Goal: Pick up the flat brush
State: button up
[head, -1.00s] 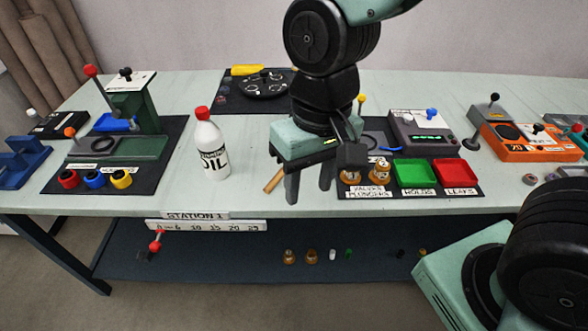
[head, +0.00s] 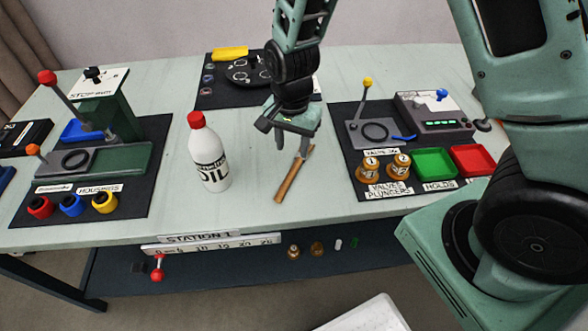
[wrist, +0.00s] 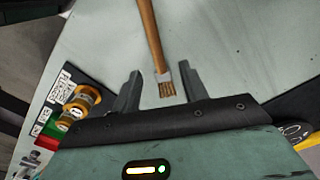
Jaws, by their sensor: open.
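The flat brush (head: 290,181) lies on the pale green table, its wooden handle pointing toward the front edge and its head toward the back. In the wrist view the brush (wrist: 152,38) runs down between my fingers, with its bristles near the palm. My gripper (head: 291,148) is open above the head end of the brush. In the wrist view my gripper (wrist: 160,73) has one finger on each side of the brush, apart from it. I cannot tell the exact height above the brush.
A white oil bottle (head: 210,160) with a red cap stands left of the brush. To the right, a dark mat (head: 362,187) holds valve plungers (head: 368,166), a green tray (head: 434,164) and a red tray (head: 473,160). The table around the handle is clear.

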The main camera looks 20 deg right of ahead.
aim_at(294, 167)
jog(key=shift+s+d+f, duration=0.1)
jog(key=shift+f, duration=1.65)
jog(key=shift+s+d+f, duration=0.1)
jog(key=shift+f, duration=1.6)
grip_shut()
